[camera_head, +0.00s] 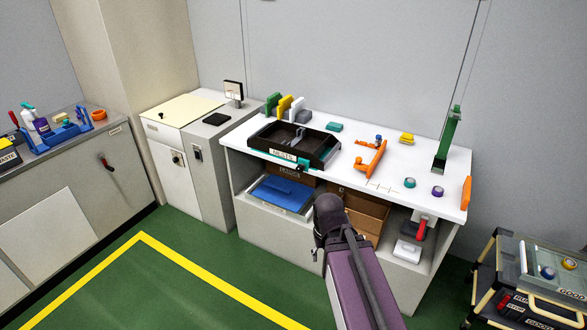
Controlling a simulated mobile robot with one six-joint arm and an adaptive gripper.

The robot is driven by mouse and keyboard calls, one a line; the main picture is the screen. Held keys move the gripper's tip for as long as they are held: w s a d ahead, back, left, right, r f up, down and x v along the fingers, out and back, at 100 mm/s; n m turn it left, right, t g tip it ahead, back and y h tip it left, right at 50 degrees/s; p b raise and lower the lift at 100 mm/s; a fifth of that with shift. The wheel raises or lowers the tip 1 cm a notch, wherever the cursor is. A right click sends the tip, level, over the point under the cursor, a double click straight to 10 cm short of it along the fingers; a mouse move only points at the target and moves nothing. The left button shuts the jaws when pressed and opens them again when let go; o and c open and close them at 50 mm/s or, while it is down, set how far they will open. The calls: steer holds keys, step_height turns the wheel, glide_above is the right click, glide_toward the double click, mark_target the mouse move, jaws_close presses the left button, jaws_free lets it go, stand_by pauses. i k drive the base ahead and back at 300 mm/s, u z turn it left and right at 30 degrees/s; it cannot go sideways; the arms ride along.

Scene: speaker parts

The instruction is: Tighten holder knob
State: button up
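An orange holder-like fixture (372,160) stands on the white workbench (345,178), right of the middle. It has small blue parts (378,139) at its far end. Which part is the holder knob is too small to tell. My arm's purple link and dark joint reach up from the bottom, in front of the bench. My gripper does not show; nothing of mine is seen touching the fixture.
A black tray (326,153) labelled NESTS is left of the fixture. Teal (410,182) and purple (437,191) rings and a green stand (447,150) are to its right. A cart (497,268) stands at lower right. Green floor is clear at lower left.

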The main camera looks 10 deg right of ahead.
mark_target(300, 168)
steer(key=i, duration=0.9)
steer(key=z, duration=0.05)
